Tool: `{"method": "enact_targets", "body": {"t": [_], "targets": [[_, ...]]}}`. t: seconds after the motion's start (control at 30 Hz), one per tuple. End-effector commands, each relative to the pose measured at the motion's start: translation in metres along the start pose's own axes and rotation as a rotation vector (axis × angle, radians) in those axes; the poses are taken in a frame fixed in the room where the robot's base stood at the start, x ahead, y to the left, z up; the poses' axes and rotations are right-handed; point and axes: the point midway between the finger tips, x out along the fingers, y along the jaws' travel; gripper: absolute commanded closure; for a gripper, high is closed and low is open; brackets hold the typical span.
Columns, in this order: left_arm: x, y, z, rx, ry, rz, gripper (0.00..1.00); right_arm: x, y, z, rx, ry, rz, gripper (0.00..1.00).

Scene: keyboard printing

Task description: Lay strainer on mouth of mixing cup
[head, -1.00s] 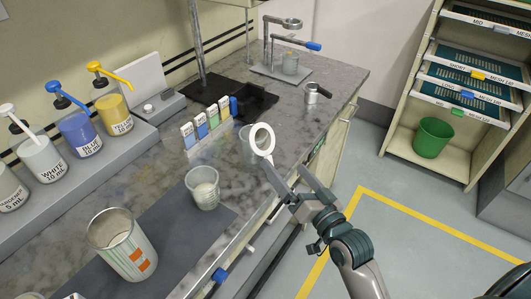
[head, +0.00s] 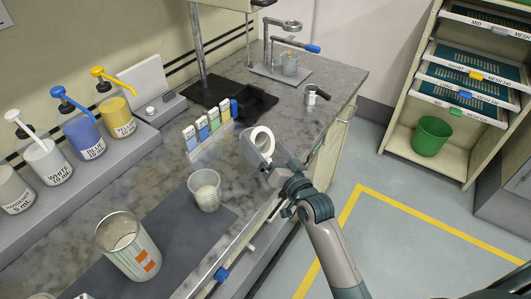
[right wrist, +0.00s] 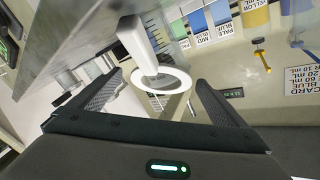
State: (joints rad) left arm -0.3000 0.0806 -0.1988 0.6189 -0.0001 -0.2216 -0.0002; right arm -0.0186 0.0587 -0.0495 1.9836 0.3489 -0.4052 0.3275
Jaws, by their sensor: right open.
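The strainer appears to be the white ring (head: 262,139) near the counter's right edge, tilted in the head view. In the right wrist view the white ring (right wrist: 161,80) lies between my fingers, with a pale bar reaching up from it. My right gripper (head: 268,156) is open around the ring's area; both fingers stand apart in the right wrist view (right wrist: 158,98). Whether they touch the ring, I cannot tell. A clear cup with pale contents (head: 205,190) stands upright on the dark mat, left of the gripper; it looks like the mixing cup. My left gripper is not in view.
A large striped container (head: 128,246) stands at the front left. Pump bottles (head: 84,138) line the back, with several colour cards (head: 208,127) on the counter. A metal stand (head: 283,68) and a small jug (head: 313,97) are farther back. The counter around the clear cup is free.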

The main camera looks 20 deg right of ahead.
Motion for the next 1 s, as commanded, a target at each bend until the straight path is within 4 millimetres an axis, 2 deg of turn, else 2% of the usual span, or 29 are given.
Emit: {"method": "enact_targets", "body": {"t": [0.53, 0.8, 1.0], "targets": [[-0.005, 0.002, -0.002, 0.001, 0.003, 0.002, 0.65, 0.01, -0.001, -0.001, 0.001, 0.0, 0.0, 0.04], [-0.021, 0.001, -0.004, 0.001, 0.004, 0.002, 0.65, 0.038, -0.003, -0.002, 0.001, -0.001, 0.001, 0.04], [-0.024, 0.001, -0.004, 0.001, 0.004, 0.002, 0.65, 0.056, -0.002, 0.0, 0.001, -0.001, 0.001, 0.04]]}}
